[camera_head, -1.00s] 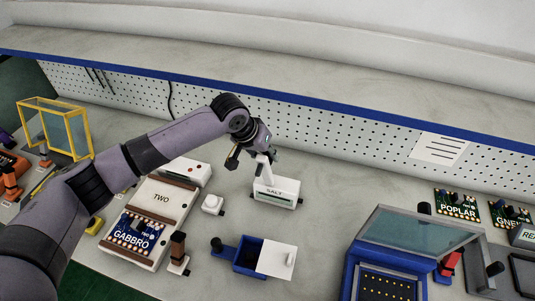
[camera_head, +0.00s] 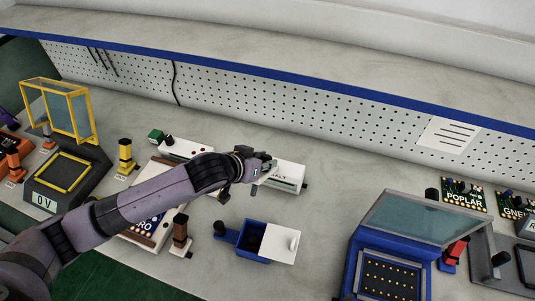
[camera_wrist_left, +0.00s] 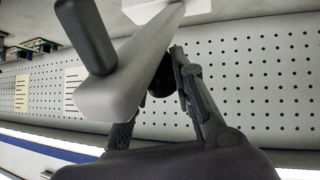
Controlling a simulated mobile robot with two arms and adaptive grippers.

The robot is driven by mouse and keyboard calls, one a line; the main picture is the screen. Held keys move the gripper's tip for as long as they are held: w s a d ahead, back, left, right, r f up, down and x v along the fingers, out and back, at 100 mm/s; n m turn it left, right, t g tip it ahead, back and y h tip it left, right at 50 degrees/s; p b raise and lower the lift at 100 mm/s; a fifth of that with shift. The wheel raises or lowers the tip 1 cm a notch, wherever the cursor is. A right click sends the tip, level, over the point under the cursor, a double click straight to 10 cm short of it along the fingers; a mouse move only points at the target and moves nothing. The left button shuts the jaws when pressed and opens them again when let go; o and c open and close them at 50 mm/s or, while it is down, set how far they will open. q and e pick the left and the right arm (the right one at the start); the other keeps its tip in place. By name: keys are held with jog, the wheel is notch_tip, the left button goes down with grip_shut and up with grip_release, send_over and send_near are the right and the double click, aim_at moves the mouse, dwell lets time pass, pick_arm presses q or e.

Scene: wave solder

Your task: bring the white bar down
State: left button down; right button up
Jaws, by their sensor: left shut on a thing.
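The white box labelled SALT (camera_head: 290,180) stands on the bench in the middle of the head view. My left gripper (camera_head: 264,163) is low at its left end, partly covering the box. The white bar (camera_wrist_left: 135,85) fills the upper left middle of the left wrist view and looks greyish there, with a dark knob (camera_wrist_left: 85,35) on it. It runs from near a white body at the top edge down to my left gripper (camera_wrist_left: 165,115), which is shut on it. In the head view the gripper largely hides the bar. My right gripper is not in view.
A blue bin with a white lid (camera_head: 279,243) stands in front of the SALT box. A blue machine with a glass cover (camera_head: 420,220) is at right. My left arm crosses above the board fixture.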

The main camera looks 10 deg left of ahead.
pick_arm(q)
jog(key=shift+s+a+f+t+b, duration=0.2)
jog(key=shift+s+f+t+b, duration=0.6)
jog(key=shift+b, duration=0.2)
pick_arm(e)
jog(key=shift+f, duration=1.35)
pick_arm(q)
jog(key=shift+s+r+h, duration=0.1)
jog(key=shift+h, duration=0.2)
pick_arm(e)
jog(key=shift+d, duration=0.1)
